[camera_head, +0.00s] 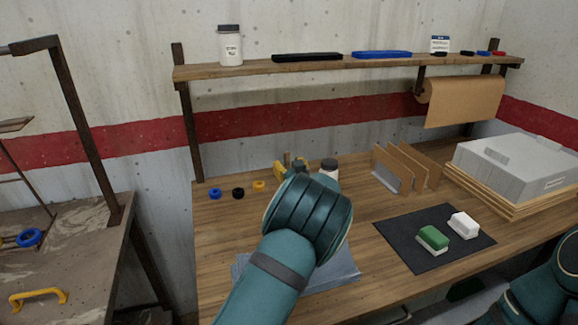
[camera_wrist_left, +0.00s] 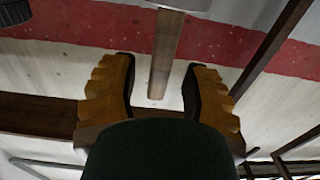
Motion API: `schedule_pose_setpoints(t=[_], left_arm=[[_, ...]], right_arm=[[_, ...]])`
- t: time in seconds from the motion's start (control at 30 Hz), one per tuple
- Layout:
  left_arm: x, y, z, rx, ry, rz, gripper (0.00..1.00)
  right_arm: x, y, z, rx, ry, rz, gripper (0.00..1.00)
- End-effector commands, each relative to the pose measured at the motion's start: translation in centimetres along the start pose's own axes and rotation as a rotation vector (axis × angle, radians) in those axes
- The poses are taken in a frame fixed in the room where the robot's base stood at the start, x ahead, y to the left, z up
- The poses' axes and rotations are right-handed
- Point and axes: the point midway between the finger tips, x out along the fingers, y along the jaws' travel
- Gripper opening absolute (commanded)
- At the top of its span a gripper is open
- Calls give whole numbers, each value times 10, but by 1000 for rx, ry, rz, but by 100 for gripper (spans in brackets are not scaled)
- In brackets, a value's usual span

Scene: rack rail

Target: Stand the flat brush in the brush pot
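My left gripper (camera_head: 290,163) is over the back of the workbench, largely hidden behind my own wrist. In the left wrist view its two yellow fingers (camera_wrist_left: 158,88) stand wide apart with nothing touching them; a brown upright shows beyond the gap. A white jar with a dark lid (camera_head: 329,168) stands just right of the gripper, partly covered by my wrist. I cannot make out the flat brush or tell which thing is the brush pot; either may be behind my arm. My right arm shows at the lower right, but its gripper is out of view.
On the bench (camera_head: 225,240) are small coloured rings (camera_head: 238,193), an upright divider (camera_head: 392,168), a dark mat (camera_head: 410,250) with green and white blocks, and a grey box (camera_head: 510,165) on boards. A shelf (camera_head: 280,68) runs above. Bench room is free at the left.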

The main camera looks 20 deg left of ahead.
Motion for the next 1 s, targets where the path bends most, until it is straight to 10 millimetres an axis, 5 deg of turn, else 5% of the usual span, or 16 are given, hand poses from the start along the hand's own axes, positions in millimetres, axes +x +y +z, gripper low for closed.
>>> schedule_pose_setpoints(t=[0.33,0.7,1.0], left_arm=[[-14,1,-1,-2,0,1,46],[-86,1,0,0,-1,2,46],[-118,0,0,0,0,0,46]], right_arm=[[0,0,0,0,0,0,0],[0,0,0,0,0,0,0],[0,0,0,0,0,0,0]])
